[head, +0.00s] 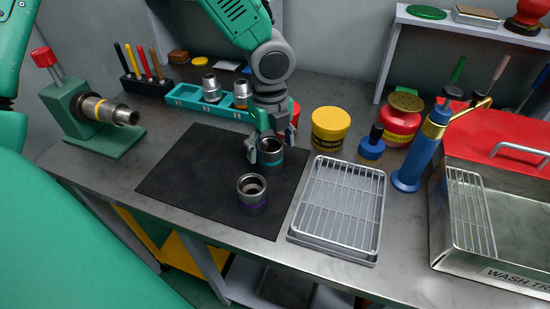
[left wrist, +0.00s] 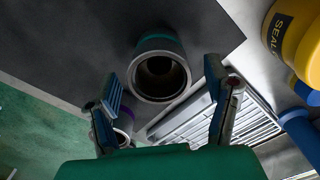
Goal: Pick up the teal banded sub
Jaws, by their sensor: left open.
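The teal banded sub (head: 270,154), a short metal pipe piece with an open bore, stands upright on the black mat (head: 180,175). My left gripper (head: 265,148) is open above it, with its fingers at the sub's sides; whether they touch it I cannot tell. In the left wrist view the teal banded sub (left wrist: 158,70) lies between and beyond the spread fingertips (left wrist: 166,82). A purple banded sub (head: 252,193) stands on the mat, nearer the front; it also shows behind the left finger in the wrist view (left wrist: 123,125). My right gripper is not in view.
A wire rack on a tray (head: 340,205) lies right of the mat. A yellow tub (head: 330,128) and blue bottle (head: 371,146) stand behind it. A teal holder (head: 190,98) with more subs is at the back, a vise (head: 92,115) at left. The mat's left part is clear.

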